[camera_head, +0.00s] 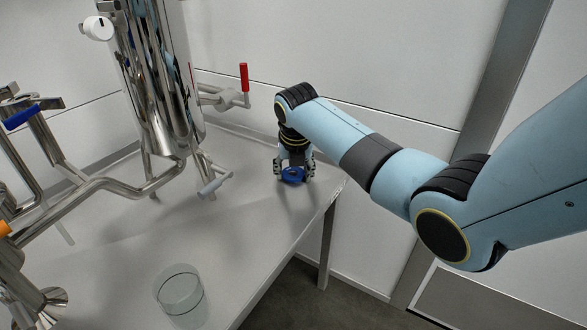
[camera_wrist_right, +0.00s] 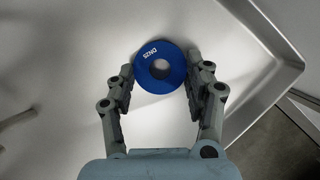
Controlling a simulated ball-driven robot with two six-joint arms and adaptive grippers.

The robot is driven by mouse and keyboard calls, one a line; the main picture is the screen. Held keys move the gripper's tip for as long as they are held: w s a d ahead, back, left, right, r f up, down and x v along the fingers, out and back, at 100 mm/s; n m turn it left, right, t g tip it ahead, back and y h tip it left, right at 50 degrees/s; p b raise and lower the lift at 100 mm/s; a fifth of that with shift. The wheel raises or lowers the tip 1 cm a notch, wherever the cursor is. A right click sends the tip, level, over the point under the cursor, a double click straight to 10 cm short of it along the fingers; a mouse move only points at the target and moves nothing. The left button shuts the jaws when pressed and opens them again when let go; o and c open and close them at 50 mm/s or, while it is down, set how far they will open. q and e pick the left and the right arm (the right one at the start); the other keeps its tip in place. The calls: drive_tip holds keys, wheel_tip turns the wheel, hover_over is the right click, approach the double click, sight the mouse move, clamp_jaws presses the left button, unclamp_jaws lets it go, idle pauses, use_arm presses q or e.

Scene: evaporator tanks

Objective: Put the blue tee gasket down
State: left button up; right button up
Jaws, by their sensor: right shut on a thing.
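The blue tee gasket (camera_wrist_right: 161,67) is a flat blue ring with a round hole and white lettering. In the wrist view it sits between the two fingertips of my right gripper (camera_wrist_right: 160,83), which is shut on it. In the head view the right gripper (camera_head: 294,168) points down over the far right corner of the grey table (camera_head: 240,215), with the gasket (camera_head: 292,175) at its tips. The gasket is at or just above the table top; I cannot tell whether it touches. My left gripper is not in view.
A shiny steel tank (camera_head: 160,75) with pipes stands to the left. A valve with a red handle (camera_head: 244,78) is left of my right arm. A clear glass beaker (camera_head: 181,295) stands at the table's near edge. The table between is bare. Its raised rim (camera_wrist_right: 262,95) lies close to the right.

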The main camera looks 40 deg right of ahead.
drive_tip(key=shift+s+f, duration=0.1)
drive_tip(key=shift+f, duration=0.1)
drive_tip(key=o, duration=1.3)
drive_tip(key=shift+f, duration=0.2)
